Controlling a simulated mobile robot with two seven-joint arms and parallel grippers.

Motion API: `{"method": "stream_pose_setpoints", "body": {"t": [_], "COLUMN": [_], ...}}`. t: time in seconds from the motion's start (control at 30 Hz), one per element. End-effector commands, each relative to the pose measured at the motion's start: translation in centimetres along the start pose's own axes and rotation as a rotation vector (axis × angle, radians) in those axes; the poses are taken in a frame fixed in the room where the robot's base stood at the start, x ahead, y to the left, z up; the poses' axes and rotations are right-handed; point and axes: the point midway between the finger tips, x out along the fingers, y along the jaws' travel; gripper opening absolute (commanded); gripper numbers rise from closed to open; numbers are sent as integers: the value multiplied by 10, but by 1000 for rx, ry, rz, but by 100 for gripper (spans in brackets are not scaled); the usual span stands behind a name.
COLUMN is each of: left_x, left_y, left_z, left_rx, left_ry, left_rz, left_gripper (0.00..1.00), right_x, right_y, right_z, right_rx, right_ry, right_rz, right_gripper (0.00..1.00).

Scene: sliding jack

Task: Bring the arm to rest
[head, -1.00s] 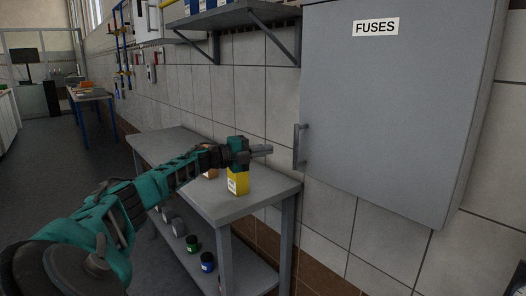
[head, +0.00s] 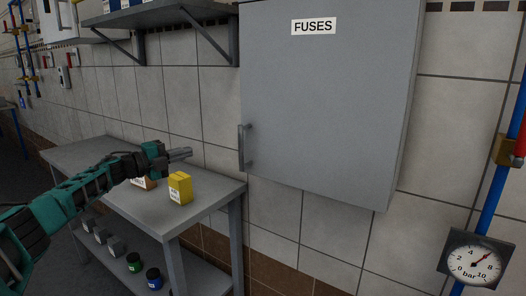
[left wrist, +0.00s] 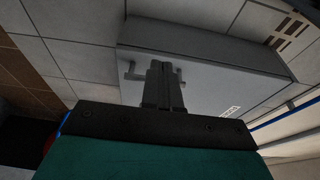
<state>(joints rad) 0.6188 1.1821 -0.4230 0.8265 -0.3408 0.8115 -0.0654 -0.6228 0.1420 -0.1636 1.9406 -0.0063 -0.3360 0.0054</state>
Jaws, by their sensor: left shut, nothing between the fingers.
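My left arm comes in from the left in the head view, stretched out above the grey side table (head: 205,197). My left gripper (head: 188,152) is shut and empty. Its fingers point right, toward the grey fuse cabinet (head: 325,100), and appear apart from the cabinet's handle (head: 243,147). In the left wrist view the shut fingers (left wrist: 161,70) show in front of the cabinet (left wrist: 205,80), overlapping the handle area. My right gripper is in neither view.
A yellow box (head: 180,188) and an orange-brown box (head: 146,183) stand on the table just below my gripper. Jars (head: 154,278) sit on its lower shelf. A wall shelf (head: 165,15) hangs above. A blue pipe (head: 497,190) and pressure gauge (head: 474,262) are at right.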

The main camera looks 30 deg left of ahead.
Motion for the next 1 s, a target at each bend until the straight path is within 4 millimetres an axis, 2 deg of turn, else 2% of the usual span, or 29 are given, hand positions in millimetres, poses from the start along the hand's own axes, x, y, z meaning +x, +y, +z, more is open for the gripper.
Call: {"method": "stream_pose_setpoints", "body": {"t": [0.17,0.23,0.27,0.37,0.47,0.5,0.67,0.8,0.87,0.9,1.0], "left_x": [1,5,9,26,46,52,58,39,25,13,-21], "left_y": [1,8,14,48,100,122,206,270,292,306,331], "left_z": [-1,-7,-11,-38,-84,-104,-194,-280,-316,-340,-395], "left_rx": [-2,-14,-24,-88,-195,-246,-476,-712,-824,-901,-1090], "left_ry": [2,8,12,30,49,51,36,-21,-61,-94,-193], "left_rz": [0,3,5,20,42,52,102,161,191,214,273], "left_gripper": [0,0,0,0,0,0,0,0,0,0,0], "right_x": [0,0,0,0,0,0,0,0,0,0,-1], "right_y": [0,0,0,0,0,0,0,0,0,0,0], "right_z": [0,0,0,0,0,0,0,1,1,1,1], "right_rx": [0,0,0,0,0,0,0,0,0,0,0], "right_ry": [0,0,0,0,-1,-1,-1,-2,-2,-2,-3], "right_rz": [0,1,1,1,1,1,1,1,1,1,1], "right_gripper": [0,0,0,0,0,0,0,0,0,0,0]}}
